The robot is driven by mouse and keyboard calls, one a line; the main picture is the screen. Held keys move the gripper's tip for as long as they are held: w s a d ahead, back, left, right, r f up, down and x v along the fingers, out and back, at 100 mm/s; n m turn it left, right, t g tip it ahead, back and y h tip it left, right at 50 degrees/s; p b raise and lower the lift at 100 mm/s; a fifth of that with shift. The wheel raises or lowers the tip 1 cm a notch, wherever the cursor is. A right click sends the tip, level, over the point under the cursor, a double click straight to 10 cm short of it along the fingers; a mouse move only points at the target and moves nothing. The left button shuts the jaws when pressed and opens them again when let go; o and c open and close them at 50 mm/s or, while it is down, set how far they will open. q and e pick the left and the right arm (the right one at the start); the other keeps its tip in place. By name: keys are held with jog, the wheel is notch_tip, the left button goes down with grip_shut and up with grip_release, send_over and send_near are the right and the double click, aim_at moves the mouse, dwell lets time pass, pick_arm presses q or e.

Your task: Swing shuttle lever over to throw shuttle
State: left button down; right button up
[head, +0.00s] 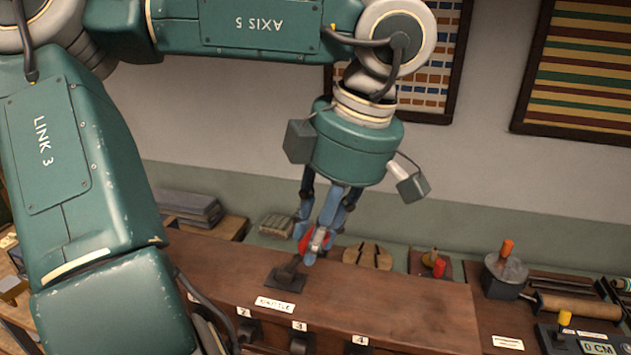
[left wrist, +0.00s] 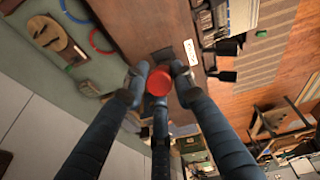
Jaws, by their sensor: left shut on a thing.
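The shuttle lever has a red knob (head: 304,241) and a dark square base plate (head: 288,281) on the wooden console top (head: 400,299). A white label (head: 275,304), seemingly reading SHUTTLE, is in front of the plate. My left gripper (head: 316,243) reaches down from above and is shut on the lever at its knob. In the left wrist view the round red knob (left wrist: 158,82) sits between the blue-grey fingers, with the dark base (left wrist: 163,56) just beyond. The fingers hide part of the lever's shaft. My right gripper is not in view.
Dark levers numbered 2, 3 (head: 299,338) and 4 line the console's front. Behind it are a wooden disc (head: 368,256) and a small red-knobbed device (head: 438,268). A crank with an orange handle (head: 507,247) and a gauge reading 0 CM (head: 598,348) stand at right.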

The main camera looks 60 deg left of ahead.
pick_arm(q)
jog(key=shift+d+f, duration=0.2)
jog(key=c, duration=1.5)
grip_release()
jog(key=shift+d, duration=0.1)
jog(key=shift+w+d, duration=0.15)
jog(key=shift+w, duration=0.1)
jog(key=shift+r, duration=0.1)
jog(key=shift+s, duration=0.15)
jog(key=shift+a, duration=0.2)
jog(key=shift+r, duration=0.25)
jog(key=v, duration=1.1)
jog(key=shift+d+r, duration=0.1)
jog(key=shift+r, duration=0.15)
